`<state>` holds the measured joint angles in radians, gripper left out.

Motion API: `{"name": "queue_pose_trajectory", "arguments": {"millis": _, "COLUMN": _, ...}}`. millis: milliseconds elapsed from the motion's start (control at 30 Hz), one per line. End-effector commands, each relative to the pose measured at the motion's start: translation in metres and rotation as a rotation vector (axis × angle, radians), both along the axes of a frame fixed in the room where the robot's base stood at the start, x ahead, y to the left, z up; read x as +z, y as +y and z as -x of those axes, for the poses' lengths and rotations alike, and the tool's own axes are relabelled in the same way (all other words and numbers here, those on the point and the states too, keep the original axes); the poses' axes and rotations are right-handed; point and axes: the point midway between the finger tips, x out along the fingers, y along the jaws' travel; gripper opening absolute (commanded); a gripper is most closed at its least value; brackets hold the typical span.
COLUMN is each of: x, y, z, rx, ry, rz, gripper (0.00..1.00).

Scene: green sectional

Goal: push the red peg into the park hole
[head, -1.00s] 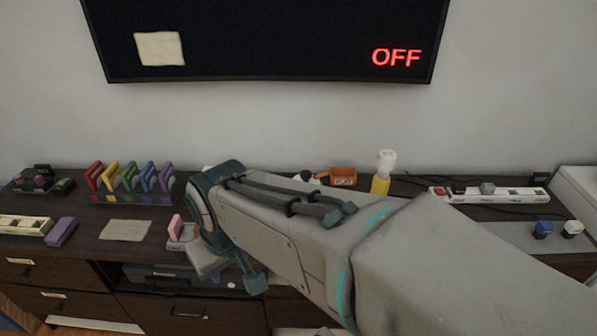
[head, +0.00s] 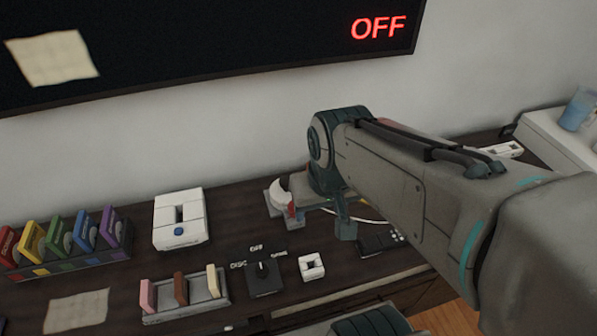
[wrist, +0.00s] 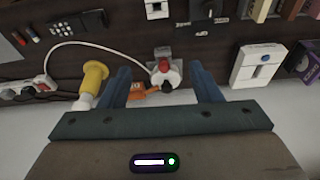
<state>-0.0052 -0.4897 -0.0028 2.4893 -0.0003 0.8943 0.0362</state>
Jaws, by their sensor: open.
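A red peg (wrist: 163,65) shows in the wrist view against a round white part (wrist: 172,77) with a dark knob, by a grey bracket. In the head view the white part (head: 281,191) and a bit of red (head: 292,210) show just left of my gripper (head: 322,212). In the wrist view my open gripper (wrist: 162,80) has one finger on each side of the white part and peg, with nothing clearly held. I cannot make out which hole is the park hole.
A white box with a blue button (head: 192,219) stands left of the gripper. A dial (head: 263,275), a small white square holder (head: 311,266) and a black remote (head: 380,242) lie in front. A yellow-and-white cylinder (wrist: 91,78) and an orange box (wrist: 145,93) are near the fingers.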

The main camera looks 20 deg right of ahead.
Motion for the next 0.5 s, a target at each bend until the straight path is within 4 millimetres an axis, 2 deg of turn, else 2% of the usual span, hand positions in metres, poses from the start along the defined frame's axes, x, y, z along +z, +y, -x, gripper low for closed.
{"name": "queue_pose_trajectory", "arguments": {"millis": 267, "x": -0.002, "y": -0.002, "z": -0.060, "rx": -0.207, "ry": 0.078, "rz": -0.053, "gripper": 0.58}}
{"name": "queue_pose_trajectory", "arguments": {"millis": 500, "x": -0.024, "y": -0.004, "z": -0.120, "rx": -0.436, "ry": 0.152, "rz": -0.084, "gripper": 0.58}}
